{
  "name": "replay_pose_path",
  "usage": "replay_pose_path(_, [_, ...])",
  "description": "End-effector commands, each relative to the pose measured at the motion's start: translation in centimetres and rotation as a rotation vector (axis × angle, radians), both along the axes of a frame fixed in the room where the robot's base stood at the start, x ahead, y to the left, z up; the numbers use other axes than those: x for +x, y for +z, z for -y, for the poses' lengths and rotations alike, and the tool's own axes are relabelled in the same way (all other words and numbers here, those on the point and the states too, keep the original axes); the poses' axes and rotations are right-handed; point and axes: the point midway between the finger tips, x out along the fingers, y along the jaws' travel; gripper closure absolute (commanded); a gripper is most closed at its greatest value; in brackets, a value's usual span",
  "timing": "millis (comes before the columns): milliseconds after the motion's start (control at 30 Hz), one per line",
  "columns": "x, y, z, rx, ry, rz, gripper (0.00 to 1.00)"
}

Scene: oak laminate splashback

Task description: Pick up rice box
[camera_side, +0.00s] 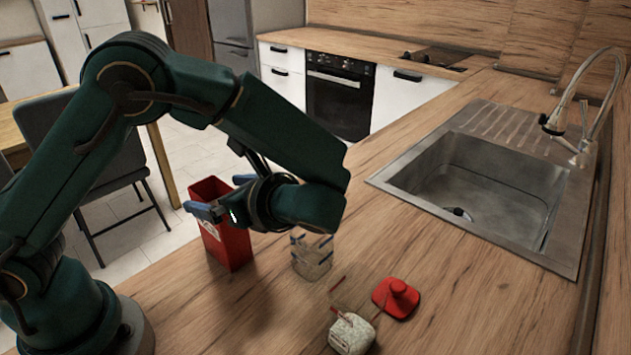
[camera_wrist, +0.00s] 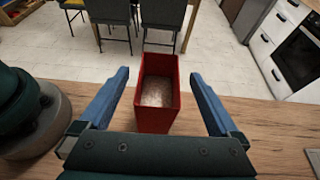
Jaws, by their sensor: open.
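The rice box is a tall red open-topped box (camera_side: 228,243) standing upright on the wooden counter, with a pale label on its side. In the wrist view the box (camera_wrist: 143,108) shows a pale grainy fill inside. My gripper (camera_wrist: 163,85) is open, with one blue finger on each side of the box and a visible gap to each. In the side view my gripper (camera_side: 222,196) is at the box's upper part.
A clear glass container (camera_side: 311,257) stands right of the box. A red lid with a knob (camera_side: 396,297) and a small pale patterned jar (camera_side: 351,334) lie nearer the front. A steel sink (camera_side: 480,185) with a tap is at the right. The counter edge runs beyond the box.

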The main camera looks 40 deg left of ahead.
Motion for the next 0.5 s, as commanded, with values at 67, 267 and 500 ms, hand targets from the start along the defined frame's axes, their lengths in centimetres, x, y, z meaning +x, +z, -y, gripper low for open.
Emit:
replay_pose_path(67, [-0.1,-0.4,0.1,0.009,-0.011,-0.015,0.03])
replay_pose_path(267, [-0.2,-1.2,-1.9,0.008,-0.012,-0.016,0.03])
replay_pose_path(500, [-0.2,-2.1,-4.1,0.006,-0.011,-0.014,0.03])
